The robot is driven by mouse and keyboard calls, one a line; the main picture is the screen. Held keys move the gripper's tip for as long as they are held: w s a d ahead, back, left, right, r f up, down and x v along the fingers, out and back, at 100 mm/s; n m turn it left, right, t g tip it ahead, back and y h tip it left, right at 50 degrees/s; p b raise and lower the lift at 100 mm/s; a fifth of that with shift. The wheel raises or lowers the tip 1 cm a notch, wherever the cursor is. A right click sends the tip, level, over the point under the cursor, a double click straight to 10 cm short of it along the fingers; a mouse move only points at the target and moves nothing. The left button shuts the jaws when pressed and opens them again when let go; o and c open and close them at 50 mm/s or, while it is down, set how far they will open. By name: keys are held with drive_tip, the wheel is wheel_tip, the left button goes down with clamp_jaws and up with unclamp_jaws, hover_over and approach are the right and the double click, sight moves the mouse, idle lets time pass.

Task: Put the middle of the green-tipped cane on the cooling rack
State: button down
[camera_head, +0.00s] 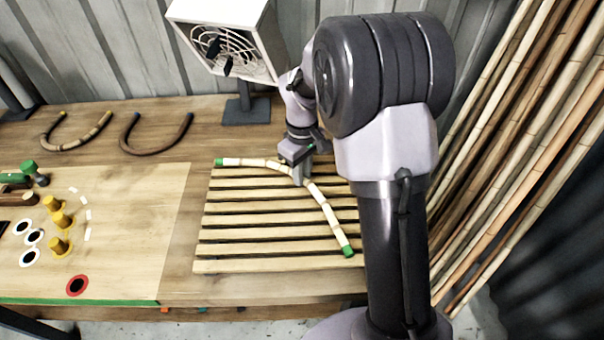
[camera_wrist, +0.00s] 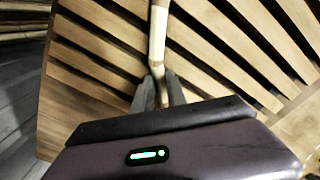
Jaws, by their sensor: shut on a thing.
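The green-tipped cane (camera_head: 327,208) is pale and bent, with one green tip at the upper left and one at the lower right. It lies over the slats of the wooden cooling rack (camera_head: 230,266). Whether it touches the slats under my gripper I cannot tell. My gripper (camera_head: 301,178) is shut on the cane near its middle bend. In the wrist view the cane (camera_wrist: 157,45) runs between the two fingers of my gripper (camera_wrist: 162,88), above the rack slats (camera_wrist: 100,50). The lower part of the cane is hidden there by the gripper body.
A white fan heater (camera_head: 222,40) stands behind the rack. Two bent canes, one banded (camera_head: 75,143) and one dark (camera_head: 155,149), lie at the back left. A pale board (camera_head: 125,220) with yellow pegs (camera_head: 60,220) is left of the rack. Tall canes (camera_head: 520,130) lean at right.

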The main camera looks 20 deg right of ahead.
drive_tip(key=c, duration=1.3)
unclamp_jaws()
drive_tip(key=shift+f, duration=0.1)
drive_tip(key=shift+c, duration=0.2)
wheel_tip(320, 180, up, 12)
drive_tip(key=p, duration=0.6)
drive_tip(key=s+a+r+m+t, duration=0.3)
drive_tip(key=s+a+r+m, duration=0.25)
drive_tip(key=s+r, duration=0.65)
drive_tip(key=s+a+m+t+y, duration=0.2)
drive_tip(key=s+a+m, duration=0.2)
drive_tip(key=s, duration=0.8)
drive_tip(key=shift+s+f+t, duration=0.15)
drive_tip(key=shift+f+t, duration=0.05)
drive_tip(key=shift+t, duration=0.2)
drive_tip(key=shift+a, duration=0.1)
